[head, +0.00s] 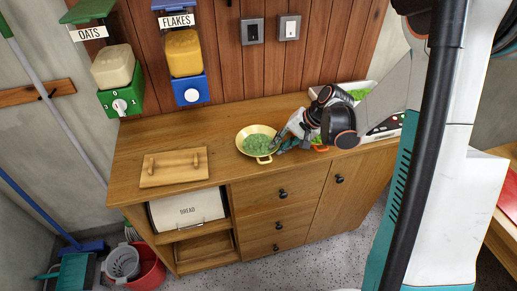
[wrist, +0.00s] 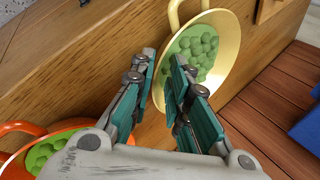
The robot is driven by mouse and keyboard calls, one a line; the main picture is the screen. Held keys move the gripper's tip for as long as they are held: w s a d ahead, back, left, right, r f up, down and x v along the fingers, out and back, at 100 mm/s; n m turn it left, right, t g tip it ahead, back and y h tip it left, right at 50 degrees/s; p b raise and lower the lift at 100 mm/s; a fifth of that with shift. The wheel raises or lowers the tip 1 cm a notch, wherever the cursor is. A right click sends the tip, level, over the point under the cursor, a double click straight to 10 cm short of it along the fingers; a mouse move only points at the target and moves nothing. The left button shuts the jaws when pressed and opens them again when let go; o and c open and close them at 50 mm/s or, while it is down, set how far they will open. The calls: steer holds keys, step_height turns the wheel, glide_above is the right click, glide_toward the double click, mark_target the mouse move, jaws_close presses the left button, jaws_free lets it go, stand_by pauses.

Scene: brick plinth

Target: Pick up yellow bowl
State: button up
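The yellow bowl (head: 244,133) sits on the wooden cabinet top, with green round pieces in it and a small handle at its front. In the wrist view the yellow bowl (wrist: 231,42) shows its rim and a loop handle. My gripper (head: 280,146) is at the bowl's right side in the head view. In the wrist view my gripper (wrist: 163,68) has its two teal-padded fingers apart, with the near part of the rim between them. The fingers hide part of the rim, and I cannot tell whether they touch it.
An orange bowl (wrist: 72,126) with green pieces is close beside my gripper. A wooden board (head: 174,167) lies to the left on the cabinet top. Oats (head: 112,68) and flakes (head: 184,53) dispensers hang on the back wall. The top between board and bowl is clear.

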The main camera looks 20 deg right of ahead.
steer(key=shift+x, duration=1.15)
jaws_close()
steer(key=shift+r, duration=0.15)
step_height(320, 180, up, 20)
steer(key=p, duration=0.6)
